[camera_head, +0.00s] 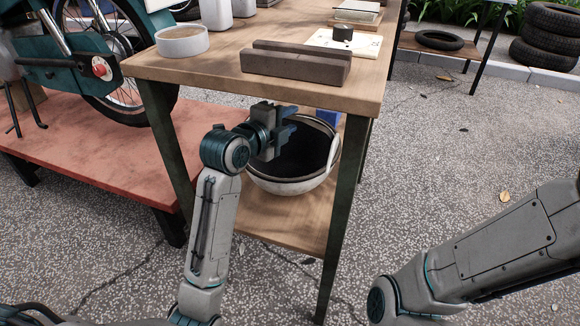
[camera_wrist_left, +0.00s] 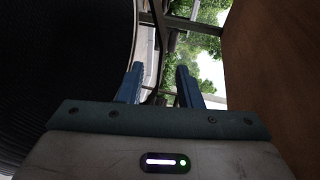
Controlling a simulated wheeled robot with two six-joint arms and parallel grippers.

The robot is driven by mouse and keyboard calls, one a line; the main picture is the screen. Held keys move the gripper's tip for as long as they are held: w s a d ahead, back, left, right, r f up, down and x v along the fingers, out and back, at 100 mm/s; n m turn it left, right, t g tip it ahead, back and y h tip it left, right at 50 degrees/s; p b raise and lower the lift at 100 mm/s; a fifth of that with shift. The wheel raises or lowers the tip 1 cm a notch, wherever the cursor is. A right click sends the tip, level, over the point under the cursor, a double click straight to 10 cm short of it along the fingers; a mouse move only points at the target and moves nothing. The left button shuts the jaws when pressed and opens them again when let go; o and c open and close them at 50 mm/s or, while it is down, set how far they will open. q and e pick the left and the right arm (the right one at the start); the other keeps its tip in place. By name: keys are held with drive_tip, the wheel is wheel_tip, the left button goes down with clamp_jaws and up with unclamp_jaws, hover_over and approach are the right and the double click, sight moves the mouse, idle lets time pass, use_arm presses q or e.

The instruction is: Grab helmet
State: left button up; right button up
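The helmet (camera_head: 292,186) sits on the lower shelf of the wooden workbench, its pale shell down and its dark opening up. My left gripper (camera_head: 290,122) is at the helmet's upper left rim, under the tabletop, with its fingers apart. In the left wrist view, the helmet's dark interior (camera_wrist_left: 60,70) fills the left side. The two blue fingers (camera_wrist_left: 157,84) stand apart there, and a thin curved rim shows between them; I cannot tell whether they touch it. My right arm enters at lower right of the head view, but its gripper is out of the picture.
The workbench tabletop (camera_head: 210,66) is close above my left gripper, and its front legs (camera_head: 345,200) flank the shelf (camera_head: 270,218). A blue object (camera_head: 328,118) is behind the helmet. A red platform (camera_head: 90,150) with a motorcycle stands at left.

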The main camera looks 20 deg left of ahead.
use_arm(q)
drive_tip(key=shift+x, duration=1.15)
drive_tip(key=shift+f, duration=0.1)
clamp_jaws()
idle(0.4)
